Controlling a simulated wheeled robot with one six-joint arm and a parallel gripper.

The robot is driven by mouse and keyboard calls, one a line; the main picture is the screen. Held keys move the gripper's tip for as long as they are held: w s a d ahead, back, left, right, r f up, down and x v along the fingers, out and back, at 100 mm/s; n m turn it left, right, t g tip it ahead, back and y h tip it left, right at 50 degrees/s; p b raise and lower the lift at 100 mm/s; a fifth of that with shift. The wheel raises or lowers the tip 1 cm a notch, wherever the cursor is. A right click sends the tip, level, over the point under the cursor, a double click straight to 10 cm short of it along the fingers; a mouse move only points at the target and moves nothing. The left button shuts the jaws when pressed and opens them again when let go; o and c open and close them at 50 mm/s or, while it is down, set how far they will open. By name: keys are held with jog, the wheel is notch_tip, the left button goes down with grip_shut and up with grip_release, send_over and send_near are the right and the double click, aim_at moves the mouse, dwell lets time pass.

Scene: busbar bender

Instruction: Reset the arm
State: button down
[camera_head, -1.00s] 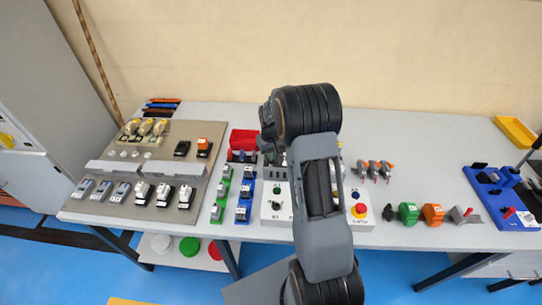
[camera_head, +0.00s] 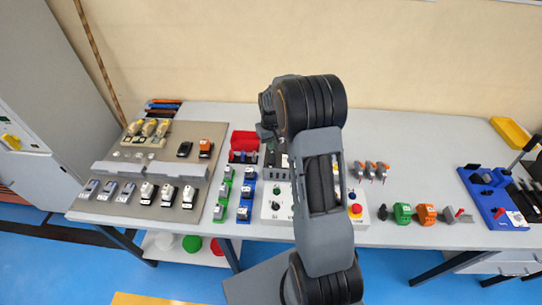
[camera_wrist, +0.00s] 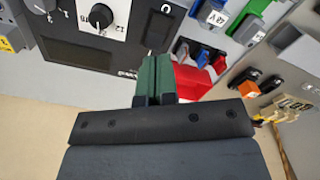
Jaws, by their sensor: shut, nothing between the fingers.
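My arm (camera_head: 322,190) rises through the middle of the head view, over the front of the workbench. Its far end hides my gripper there. In the wrist view my gripper (camera_wrist: 155,72) shows as two green fingers pressed together above a dark bar, with nothing between them. Beyond the fingers are a dark panel with a black rotary knob (camera_wrist: 101,16) and a red bin (camera_wrist: 196,80). From this view I cannot tell how far the fingers are from them.
The workbench (camera_head: 420,160) carries a grey board of parts (camera_head: 122,180) at left, a red bin (camera_head: 243,140), a white control box with a red emergency stop (camera_head: 356,210), green and orange blocks (camera_head: 403,212), and a blue fixture (camera_head: 490,195) at right. The back right has free room.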

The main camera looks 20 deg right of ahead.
dwell(0.4)
jog(key=shift+s+f, duration=0.2)
jog(key=shift+s, duration=0.05)
jog(key=shift+s+a+f+m+g, duration=0.15)
jog(key=shift+s+f, duration=0.1)
jog(key=shift+s, duration=0.2)
jog(key=shift+s+a+f+m+g, duration=0.1)
jog(key=shift+s+f+m+g, duration=0.1)
jog(key=shift+s, duration=0.25)
jog(key=s+a+r+t, duration=0.2)
jog(key=s+a+r, duration=0.3)
jog(key=s+r, duration=0.4)
jog(key=s+a+r+t, duration=0.3)
jog(key=s+a+r, duration=0.2)
jog(key=s+r, duration=0.4)
jog(key=shift+s+a+r, duration=0.15)
jog(key=shift+s+r, duration=0.1)
jog(key=shift+s, duration=0.8)
jog(key=shift+t, duration=0.25)
dwell(1.9)
